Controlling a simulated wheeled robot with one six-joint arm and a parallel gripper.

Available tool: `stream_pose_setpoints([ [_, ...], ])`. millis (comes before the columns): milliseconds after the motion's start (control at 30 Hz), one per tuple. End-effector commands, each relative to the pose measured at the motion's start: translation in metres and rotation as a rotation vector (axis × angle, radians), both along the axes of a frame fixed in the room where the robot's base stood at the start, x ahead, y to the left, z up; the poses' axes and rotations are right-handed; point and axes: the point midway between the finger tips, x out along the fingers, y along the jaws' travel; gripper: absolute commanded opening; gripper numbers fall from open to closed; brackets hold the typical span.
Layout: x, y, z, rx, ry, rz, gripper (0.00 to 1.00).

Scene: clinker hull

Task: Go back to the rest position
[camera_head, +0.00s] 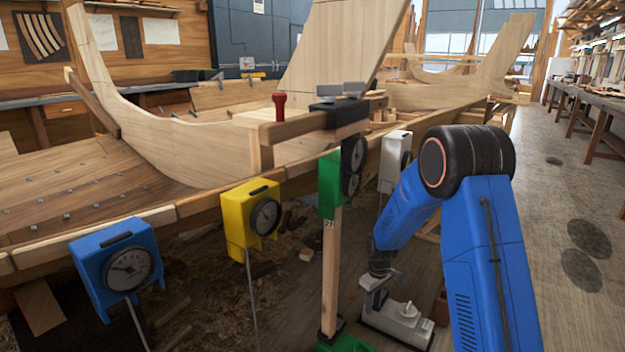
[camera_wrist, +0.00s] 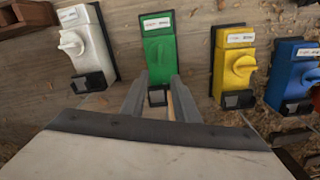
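My gripper (camera_head: 376,283) hangs low beside the boat hull, at the end of my blue arm. In the wrist view its two fingers (camera_wrist: 154,82) are apart, so it is open. A pale wooden post (camera_head: 330,270) stands left of it, between a green dial gauge (camera_head: 331,182) and a green floor unit (camera_head: 346,343). In the wrist view the green floor unit (camera_wrist: 160,50) lies beyond the fingertips. A bit of wood (camera_wrist: 171,107) shows between the fingers, with no clear contact.
White (camera_wrist: 85,40), yellow (camera_wrist: 232,65) and blue (camera_wrist: 293,75) floor units stand alongside. Blue (camera_head: 118,268), yellow (camera_head: 250,218) and white (camera_head: 394,160) gauges line the hull edge (camera_head: 150,217). A red-handled tool (camera_head: 279,105) sits above. The aisle floor (camera_head: 555,220) at right is clear.

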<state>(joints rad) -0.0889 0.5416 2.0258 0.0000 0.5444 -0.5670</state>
Motion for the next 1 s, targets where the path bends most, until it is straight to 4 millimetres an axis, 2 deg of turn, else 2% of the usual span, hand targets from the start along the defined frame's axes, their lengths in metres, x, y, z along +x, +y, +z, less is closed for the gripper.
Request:
stream_pose_setpoints([
  [33, -0.005, -0.002, 0.020, 0.001, -0.014, -0.016, 0.28],
  [100, -0.013, -0.005, 0.043, 0.004, -0.028, -0.038, 0.28],
  [500, -0.075, -0.020, 0.158, 0.019, -0.101, -0.166, 0.28],
  [700, -0.114, -0.027, 0.206, 0.029, -0.139, -0.230, 0.28],
  [1000, -0.180, -0.036, 0.264, 0.049, -0.193, -0.322, 0.28],
])
